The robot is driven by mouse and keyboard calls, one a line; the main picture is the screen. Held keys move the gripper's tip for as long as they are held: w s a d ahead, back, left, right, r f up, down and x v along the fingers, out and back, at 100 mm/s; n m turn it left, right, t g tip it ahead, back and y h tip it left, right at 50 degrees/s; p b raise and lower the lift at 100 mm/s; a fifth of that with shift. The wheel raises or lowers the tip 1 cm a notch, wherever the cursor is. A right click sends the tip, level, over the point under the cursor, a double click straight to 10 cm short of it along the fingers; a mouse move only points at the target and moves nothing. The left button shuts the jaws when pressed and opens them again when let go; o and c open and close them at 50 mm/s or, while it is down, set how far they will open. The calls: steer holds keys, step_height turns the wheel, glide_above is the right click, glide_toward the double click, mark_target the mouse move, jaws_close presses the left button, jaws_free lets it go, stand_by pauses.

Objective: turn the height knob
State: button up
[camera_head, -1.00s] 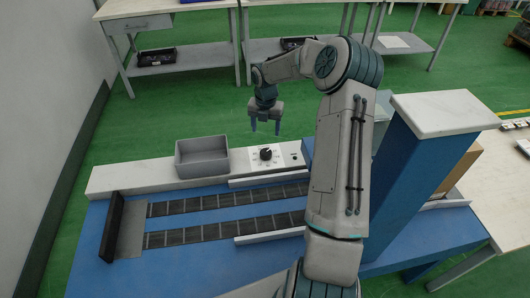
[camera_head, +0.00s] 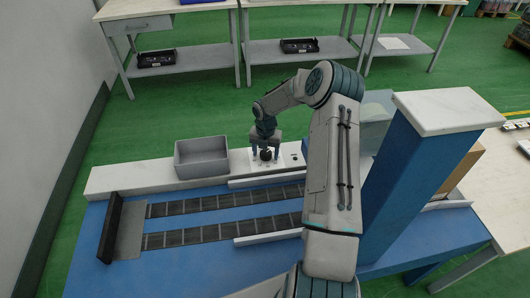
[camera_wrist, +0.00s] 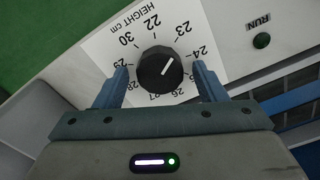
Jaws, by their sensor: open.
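The height knob (camera_wrist: 160,68) is a round black dial with a white pointer line, on a white plate (camera_wrist: 112,45) marked "HEIGHT cm" with numbers from 22 to 30. My gripper (camera_wrist: 160,80) is open, with one blue-grey finger on each side of the knob and a visible gap to each. In the head view my gripper (camera_head: 266,155) is down over the knob (camera_head: 266,154), partly hiding it and its plate.
A grey bin (camera_head: 202,157) stands left of the knob on the white ledge (camera_head: 130,178). Two dark conveyor strips (camera_head: 220,201) run in front. A blue column (camera_head: 425,170) stands at the right.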

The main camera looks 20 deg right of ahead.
steer(key=c, duration=1)
steer(key=shift+a, duration=0.1)
